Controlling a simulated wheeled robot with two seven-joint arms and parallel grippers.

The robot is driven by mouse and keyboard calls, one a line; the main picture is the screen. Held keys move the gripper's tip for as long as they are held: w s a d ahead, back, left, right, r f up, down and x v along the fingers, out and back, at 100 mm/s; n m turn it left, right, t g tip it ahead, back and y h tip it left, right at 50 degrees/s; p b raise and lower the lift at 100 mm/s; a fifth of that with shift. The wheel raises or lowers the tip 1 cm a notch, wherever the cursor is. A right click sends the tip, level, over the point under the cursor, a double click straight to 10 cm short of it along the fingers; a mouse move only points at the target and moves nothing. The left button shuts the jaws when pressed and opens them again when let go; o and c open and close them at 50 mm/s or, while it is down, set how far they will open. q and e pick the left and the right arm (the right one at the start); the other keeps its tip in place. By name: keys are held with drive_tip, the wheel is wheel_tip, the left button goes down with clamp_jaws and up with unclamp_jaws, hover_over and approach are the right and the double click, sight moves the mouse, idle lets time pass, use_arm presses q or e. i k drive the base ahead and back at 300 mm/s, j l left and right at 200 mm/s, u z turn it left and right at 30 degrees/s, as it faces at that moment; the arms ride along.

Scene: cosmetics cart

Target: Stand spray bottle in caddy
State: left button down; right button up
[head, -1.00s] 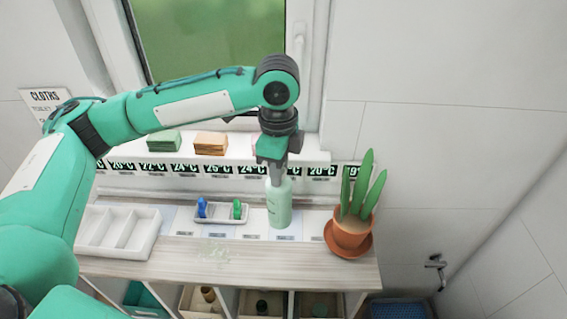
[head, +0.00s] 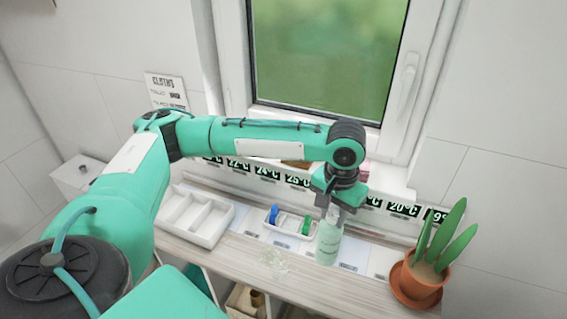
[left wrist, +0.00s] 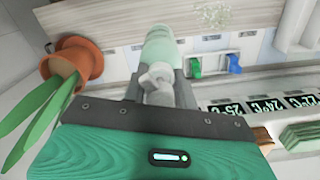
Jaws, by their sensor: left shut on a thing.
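The spray bottle (head: 329,240) is pale green and upright over the back of the counter. My left gripper (head: 335,208) is shut on its top from above. In the left wrist view the bottle (left wrist: 158,45) points away from the gripper (left wrist: 160,88), its head between the fingers. I cannot tell whether its base touches the counter. The caddy (head: 196,215), a white tray with several empty-looking compartments, stands on the counter to the left of the bottle. My right gripper is not in view.
A small white holder (head: 290,222) with a blue and a green item sits between caddy and bottle. A potted plant (head: 420,275) stands at the right end. A pale spill (head: 273,262) lies on the counter (head: 235,250). A window (head: 325,55) is behind.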

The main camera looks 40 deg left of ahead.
sight(191, 219)
drive_tip(key=u, duration=0.9)
drive_tip(key=i+j+u, duration=0.15)
drive_tip(key=j, duration=0.2)
drive_tip(key=i+j+u, duration=0.15)
drive_tip(key=i+j, duration=0.1)
drive_tip(key=j, duration=0.15)
